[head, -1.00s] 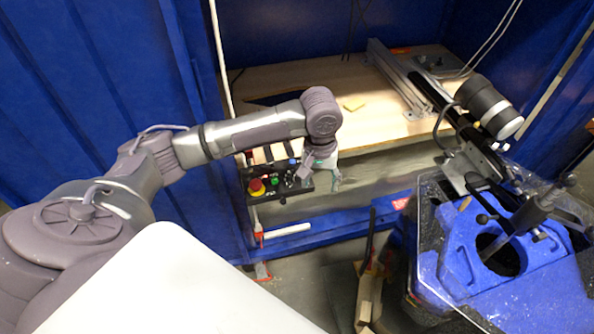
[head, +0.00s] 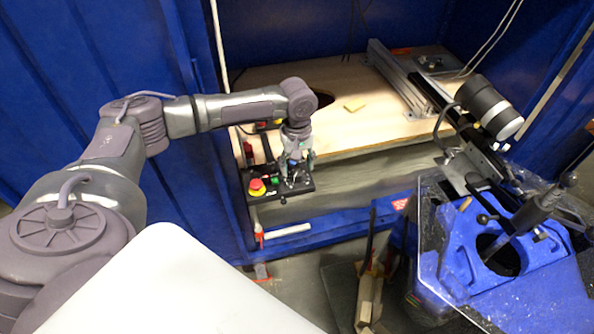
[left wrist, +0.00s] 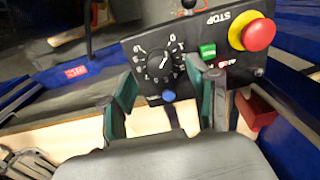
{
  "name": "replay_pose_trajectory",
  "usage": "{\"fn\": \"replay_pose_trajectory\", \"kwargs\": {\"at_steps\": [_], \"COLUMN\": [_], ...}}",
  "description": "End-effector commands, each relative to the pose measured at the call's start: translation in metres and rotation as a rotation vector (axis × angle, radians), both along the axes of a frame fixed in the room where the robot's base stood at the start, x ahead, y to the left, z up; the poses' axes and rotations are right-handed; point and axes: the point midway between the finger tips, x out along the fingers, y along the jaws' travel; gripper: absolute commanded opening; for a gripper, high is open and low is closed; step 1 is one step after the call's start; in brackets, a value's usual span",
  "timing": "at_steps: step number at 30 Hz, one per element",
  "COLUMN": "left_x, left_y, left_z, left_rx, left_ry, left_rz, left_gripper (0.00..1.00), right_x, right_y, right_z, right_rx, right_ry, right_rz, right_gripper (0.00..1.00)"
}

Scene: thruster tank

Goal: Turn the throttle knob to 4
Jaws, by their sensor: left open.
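The throttle knob (left wrist: 159,64) is a round black dial with white numerals around it, on the black control panel (left wrist: 140,40) in the left wrist view. Its exact setting is too small to read. In the head view the panel (head: 259,199) hangs at the front left of the bench, and my gripper partly covers the knob's area. My left gripper (left wrist: 164,76) is open, with one green-padded finger on each side of the knob in the picture and nothing held. Whether the fingers touch the knob I cannot tell. My left gripper also shows over the panel's right part in the head view (head: 297,163). My right gripper is not in view.
A red stop button (left wrist: 257,34) on a yellow base and a green button (left wrist: 207,50) sit close to the knob. A blue button (left wrist: 168,95) lies between the fingers in the picture. The wooden bench (head: 345,125) lies behind the panel. Blue walls (head: 110,60) stand at the left.

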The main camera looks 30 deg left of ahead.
Motion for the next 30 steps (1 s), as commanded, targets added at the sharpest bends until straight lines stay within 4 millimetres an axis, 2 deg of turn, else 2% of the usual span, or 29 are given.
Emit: {"fn": "replay_pose_trajectory", "kwargs": {"at_steps": [3, 6, 17, 27, 28, 30], "left_x": [0.000, 0.000, 0.000, 0.000, 0.000, 0.000], "left_y": [0.000, 0.000, 0.000, 0.000, 0.000, 0.000], "left_z": [-0.016, -0.024, -0.029, -0.028, -0.028, -0.028], "left_rx": [0.001, 0.000, 0.001, 0.001, 0.001, 0.001], "left_ry": [0.001, 0.000, -0.001, -0.001, -0.001, -0.001], "left_rz": [0.000, 0.000, -0.001, -0.001, -0.001, -0.002], "left_gripper": [0.60, 0.60, 0.60, 0.04, 0.00, 0.00], "right_x": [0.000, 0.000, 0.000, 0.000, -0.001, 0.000], "right_y": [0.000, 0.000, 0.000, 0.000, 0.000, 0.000], "right_z": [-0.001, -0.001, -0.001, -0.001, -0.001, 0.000], "right_rx": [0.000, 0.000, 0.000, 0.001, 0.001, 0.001], "right_ry": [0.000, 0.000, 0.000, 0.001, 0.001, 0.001], "right_rz": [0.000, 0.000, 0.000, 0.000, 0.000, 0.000], "right_gripper": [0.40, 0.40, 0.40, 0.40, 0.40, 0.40]}}
